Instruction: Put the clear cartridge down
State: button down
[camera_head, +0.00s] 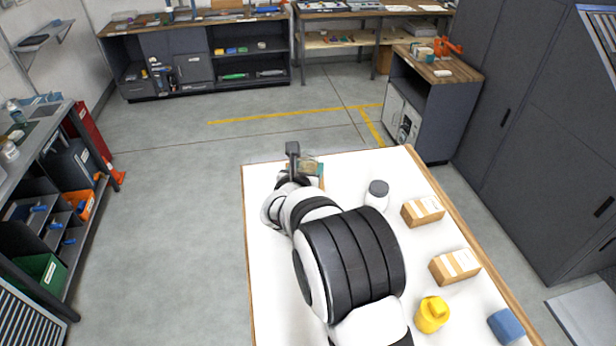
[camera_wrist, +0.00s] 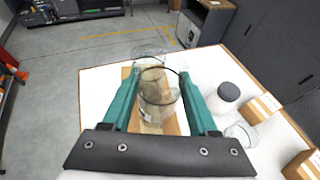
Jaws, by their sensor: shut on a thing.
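The clear cartridge (camera_wrist: 157,96) is see-through with a dark rim line, and it sits between the two teal fingers of my gripper (camera_wrist: 161,78) in the wrist view. The fingers are shut on it. A flat brown piece (camera_wrist: 172,127) shows behind and through the cartridge, over the white table; I cannot tell whether they touch. In the head view my gripper (camera_head: 308,167) is above the far left part of the table, and the cartridge there is too small to separate clearly from the fingers. My arm hides part of the table.
On the white table (camera_head: 345,170), a white jar with a dark lid (camera_head: 377,195), two brown boxes (camera_head: 423,211) (camera_head: 455,266), a yellow canister (camera_head: 432,314) and a blue block (camera_head: 506,326) stand to the right. Another clear item (camera_wrist: 243,134) lies near the jar.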

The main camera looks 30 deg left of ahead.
jog(key=shift+f, duration=1.6)
jog(key=shift+c, duration=0.8)
grip_release()
jog(key=shift+f, duration=0.15)
